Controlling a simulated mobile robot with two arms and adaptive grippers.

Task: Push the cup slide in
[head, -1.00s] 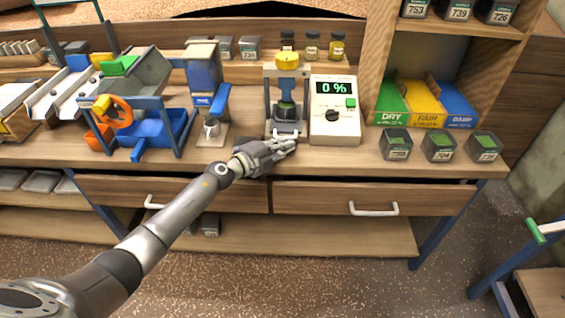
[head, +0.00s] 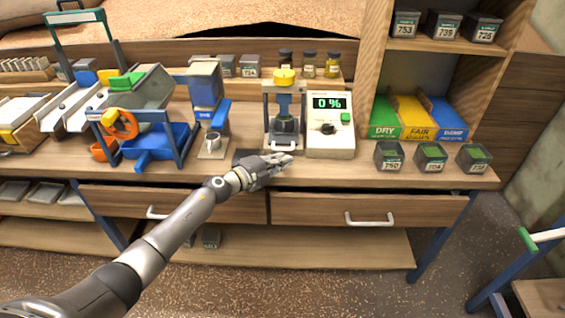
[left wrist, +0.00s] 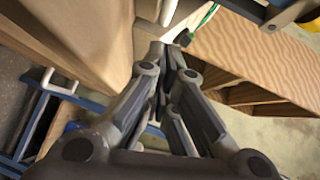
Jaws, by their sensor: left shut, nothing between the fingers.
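The press (head: 283,104) with a yellow knob stands on the bench, left of the meter. The cup slide (head: 284,143) is at its base, with a small pale handle at its front edge and a dark cup above it. My left gripper (head: 289,159) is shut and empty, just in front of the slide's handle. I cannot tell whether the fingertips touch it. In the left wrist view, the closed fingers (left wrist: 172,50) fill the middle; the slide cannot be made out there. How far the slide stands out is hard to tell. My right gripper is not in view.
A white meter (head: 329,125) reading 0 % stands right of the press. A metal cup (head: 213,143) sits under a blue hopper to the left. Several labelled dark jars (head: 431,156) stand at the right. Drawer handles (head: 369,220) stick out below the bench edge.

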